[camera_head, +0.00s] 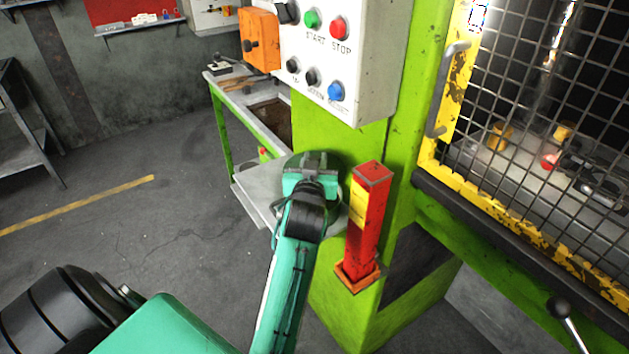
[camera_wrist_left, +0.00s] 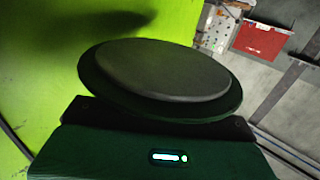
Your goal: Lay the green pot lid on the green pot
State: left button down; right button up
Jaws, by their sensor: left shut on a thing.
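The green pot lid (camera_head: 336,166) is a dark green disc behind and around my left gripper (camera_head: 314,163), in front of the green press column. My left gripper is shut on it and hides its middle. In the left wrist view the lid (camera_wrist_left: 160,72) fills the centre, with a dark green rim and a greyish round face, just beyond the gripper body. I cannot make out the green pot in either view; the lid and arm cover part of the grey shelf (camera_head: 250,205). My right gripper is not in view.
A red post (camera_head: 368,220) stands just right of the left gripper. A white control box (camera_head: 345,60) hangs above it. A caged press (camera_head: 540,130) is at right, and a green-legged workbench (camera_head: 235,95) stands behind. The floor at left is largely clear.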

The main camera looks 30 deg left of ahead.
pick_arm(q)
jog(key=f, duration=0.3)
jog(key=shift+s+a, duration=0.1)
jog(key=shift+s, duration=0.15)
notch_tip(320, 180, down, 3)
jog(key=shift+w+f+p, duration=0.1)
jog(key=shift+w+p, duration=0.05)
jog(key=shift+p, duration=0.25)
jog(key=shift+f, duration=0.4)
jog(key=c, duration=1.1)
grip_release()
jog(key=shift+c, duration=0.2)
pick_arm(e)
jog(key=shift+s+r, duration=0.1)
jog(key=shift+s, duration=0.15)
